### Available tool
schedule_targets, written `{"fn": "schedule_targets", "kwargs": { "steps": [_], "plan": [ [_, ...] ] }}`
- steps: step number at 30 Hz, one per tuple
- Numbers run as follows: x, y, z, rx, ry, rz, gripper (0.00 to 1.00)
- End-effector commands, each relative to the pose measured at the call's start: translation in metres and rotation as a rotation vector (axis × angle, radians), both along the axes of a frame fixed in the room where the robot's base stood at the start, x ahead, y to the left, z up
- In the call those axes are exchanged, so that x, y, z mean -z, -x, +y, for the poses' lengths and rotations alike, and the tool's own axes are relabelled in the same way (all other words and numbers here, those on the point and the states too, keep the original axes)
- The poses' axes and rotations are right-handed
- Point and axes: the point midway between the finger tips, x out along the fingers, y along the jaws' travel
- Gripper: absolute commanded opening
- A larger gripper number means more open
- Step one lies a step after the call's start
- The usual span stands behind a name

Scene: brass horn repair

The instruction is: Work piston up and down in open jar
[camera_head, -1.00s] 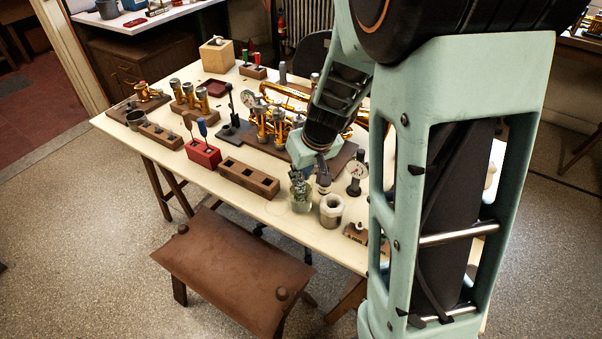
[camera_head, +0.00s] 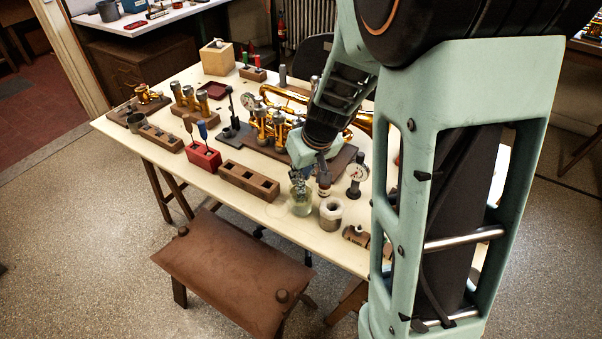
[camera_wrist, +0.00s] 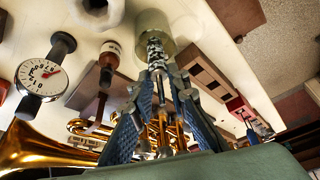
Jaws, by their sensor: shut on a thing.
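The open glass jar (camera_head: 301,206) stands near the table's front edge. In the wrist view its pale greenish glass (camera_wrist: 153,20) lies just beyond my fingertips. My gripper (camera_wrist: 160,78) is shut on the piston (camera_wrist: 156,52), a slim silvery metal cylinder with holes. My fingers grip the piston's near end, and its far end points into the jar mouth. In the head view my gripper (camera_head: 301,178) is directly above the jar. How deep the piston sits is hard to tell.
A white jar (camera_head: 331,212), a brown bottle (camera_head: 323,187) and a dial gauge (camera_head: 357,175) stand close on the right. A wooden block with square holes (camera_head: 248,182) is left of the jar. A brass horn (camera_head: 285,125) lies behind. A stool (camera_head: 232,270) stands in front.

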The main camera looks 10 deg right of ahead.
Motion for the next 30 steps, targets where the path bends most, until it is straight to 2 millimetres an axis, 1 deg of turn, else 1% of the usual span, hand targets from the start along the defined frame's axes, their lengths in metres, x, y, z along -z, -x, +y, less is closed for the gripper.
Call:
{"fn": "schedule_targets", "kwargs": {
  "steps": [5,17,18,23,30],
  "plan": [
    [0.004,0.000,0.000,0.000,0.000,-0.001,0.00],
    [0.030,0.000,0.000,0.000,0.000,-0.001,0.00],
    [0.025,0.000,0.000,0.000,0.000,-0.001,0.00],
    [0.020,0.000,0.000,-0.001,0.000,-0.001,0.00],
    [0.002,-0.001,0.000,0.000,0.000,-0.002,0.00]
  ]
}}
